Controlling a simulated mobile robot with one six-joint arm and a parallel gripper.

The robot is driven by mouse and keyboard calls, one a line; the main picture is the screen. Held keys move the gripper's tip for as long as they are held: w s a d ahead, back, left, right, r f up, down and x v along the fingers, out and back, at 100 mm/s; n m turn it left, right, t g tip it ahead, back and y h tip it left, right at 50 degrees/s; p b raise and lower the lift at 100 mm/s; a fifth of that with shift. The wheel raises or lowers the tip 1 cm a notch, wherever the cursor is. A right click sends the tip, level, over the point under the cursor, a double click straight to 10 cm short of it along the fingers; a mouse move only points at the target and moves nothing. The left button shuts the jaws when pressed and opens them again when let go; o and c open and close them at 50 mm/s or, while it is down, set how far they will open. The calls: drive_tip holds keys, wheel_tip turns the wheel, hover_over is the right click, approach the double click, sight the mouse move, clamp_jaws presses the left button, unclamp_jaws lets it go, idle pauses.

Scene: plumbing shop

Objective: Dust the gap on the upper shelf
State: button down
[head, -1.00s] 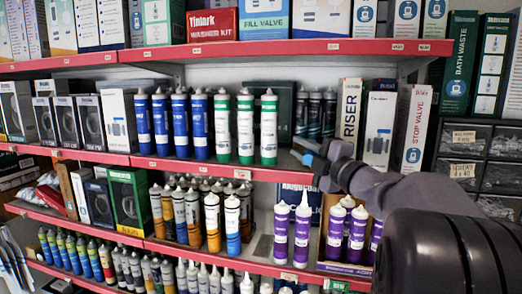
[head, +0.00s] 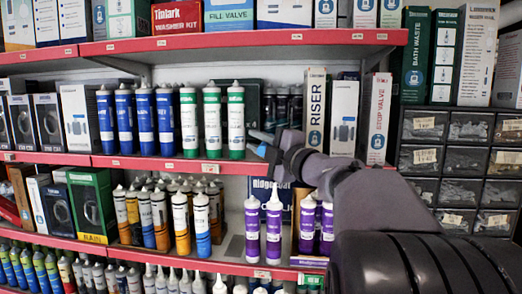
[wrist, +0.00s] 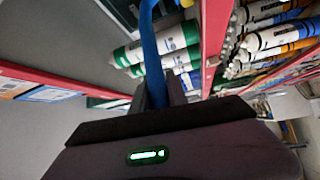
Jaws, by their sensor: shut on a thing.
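My gripper (head: 266,150) is at the front of the shelf with the caulk tubes, just right of the green-labelled tubes (head: 213,122). It is shut on a blue strip-like tool (head: 261,136), whose end reaches in over the shelf. In the wrist view the blue tool (wrist: 149,45) rises from between the fingers (wrist: 160,92), near the green-labelled tubes (wrist: 165,45). The gap lies between these tubes and the RISER box (head: 314,112); my arm partly hides it. I cannot tell whether the tool touches the shelf surface.
Blue tubes (head: 144,120) stand left of the green ones. Dark tubes (head: 283,108) stand behind the gap. A STOP VALVE box (head: 378,120) stands to the right. A red-edged shelf (head: 230,42) with boxes is above; purple tubes (head: 273,228) stand below.

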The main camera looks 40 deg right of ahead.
drive_tip(key=w+r+p, duration=0.3)
drive_tip(key=w+p, duration=0.2)
drive_tip(key=p, duration=0.2)
drive_tip(key=s+a, duration=0.9)
drive_tip(key=shift+s+a+f, duration=0.15)
drive_tip(key=shift+a+f, duration=0.1)
idle(0.4)
idle(0.4)
